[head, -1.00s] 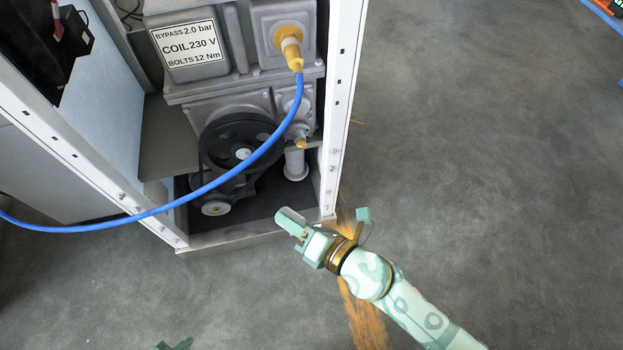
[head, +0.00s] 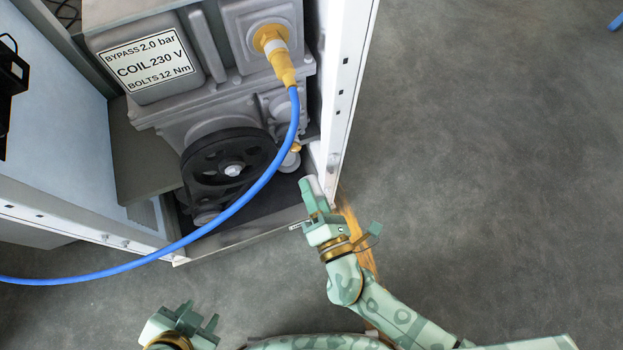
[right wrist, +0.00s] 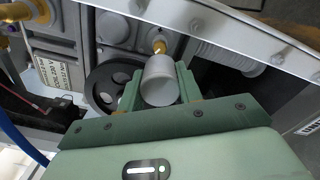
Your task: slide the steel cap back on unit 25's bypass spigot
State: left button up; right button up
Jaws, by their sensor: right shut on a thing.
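The steel cap (right wrist: 160,80) is a plain grey cylinder held between the fingers of my right gripper (right wrist: 160,88). In the head view the right gripper (head: 313,196) is at the lower right corner of the frame's opening, the cap (head: 308,183) showing pale at its tip. A small brass spigot (right wrist: 159,46) shows just beyond the cap in the right wrist view. It also shows in the head view (head: 296,147), low on the grey unit. The cap looks apart from it; the exact gap is unclear. My left gripper (head: 196,318) is open and empty at the bottom.
A blue hose (head: 245,195) hangs from a yellow fitting (head: 276,55) and crosses the opening to the left. A black pulley (head: 228,165) sits left of the spigot. The white frame post (head: 345,100) stands close on the right. The floor beyond it is clear.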

aim_at(297, 150)
jog(key=shift+s+d+m, duration=0.1)
jog(key=shift+m, duration=0.3)
jog(key=shift+x, duration=2.9)
jog(key=shift+x, duration=2.4)
jog(key=shift+v, duration=2.15)
jog(key=shift+x, duration=0.8)
